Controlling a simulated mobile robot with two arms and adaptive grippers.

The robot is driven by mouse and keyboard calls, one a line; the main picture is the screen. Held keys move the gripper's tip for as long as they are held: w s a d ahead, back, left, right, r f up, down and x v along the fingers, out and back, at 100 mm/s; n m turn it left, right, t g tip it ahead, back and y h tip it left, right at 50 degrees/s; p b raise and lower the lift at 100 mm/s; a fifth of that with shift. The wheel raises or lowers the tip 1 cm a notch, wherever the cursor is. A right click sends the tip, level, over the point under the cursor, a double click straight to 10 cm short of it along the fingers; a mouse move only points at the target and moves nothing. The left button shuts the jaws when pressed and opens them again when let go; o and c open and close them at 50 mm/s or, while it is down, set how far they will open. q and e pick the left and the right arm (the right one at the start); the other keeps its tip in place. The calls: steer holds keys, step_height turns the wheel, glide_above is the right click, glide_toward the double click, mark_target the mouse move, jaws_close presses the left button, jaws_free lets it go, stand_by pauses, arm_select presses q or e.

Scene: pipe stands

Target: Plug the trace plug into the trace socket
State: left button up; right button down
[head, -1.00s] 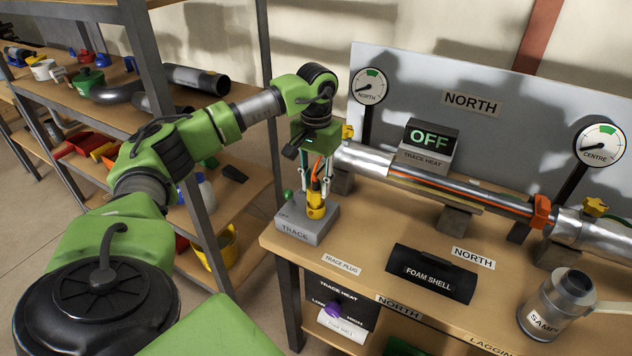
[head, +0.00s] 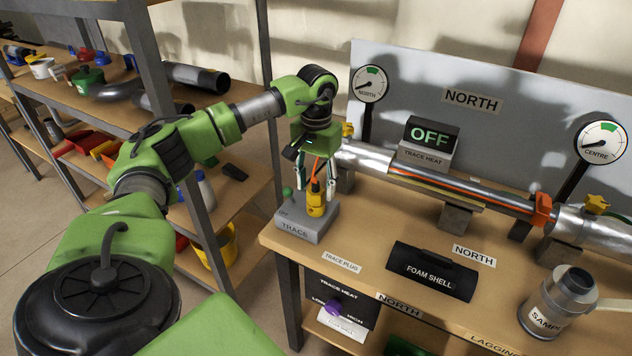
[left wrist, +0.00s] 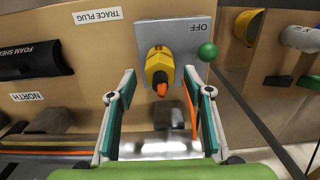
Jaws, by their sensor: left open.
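The yellow trace plug (head: 316,200) stands upright on the grey box labelled TRACE (head: 306,226), its orange cord rising from its top. In the left wrist view the plug (left wrist: 159,66) sits against the box face (left wrist: 197,26); the socket opening is hidden under it. My left gripper (head: 316,190) is open, with its fingers pointing down on either side of the plug. In the left wrist view the open fingers (left wrist: 160,82) stand apart from the plug. A green-knobbed lever (head: 287,191) on the box stands beside an OFF marking. My right gripper is not in view.
The trace heat display (head: 431,138) reads OFF. A silver pipe (head: 370,161) on supports runs behind the box. The black foam shell (head: 432,271) lies to the right, and a sample can (head: 558,303) stands farther right. Bare bench lies around the TRACE PLUG label.

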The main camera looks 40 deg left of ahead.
arm_select(q)
steer(key=shift+r+p, duration=1.95)
steer(key=shift+r, duration=0.6)
step_height(320, 180, up, 12)
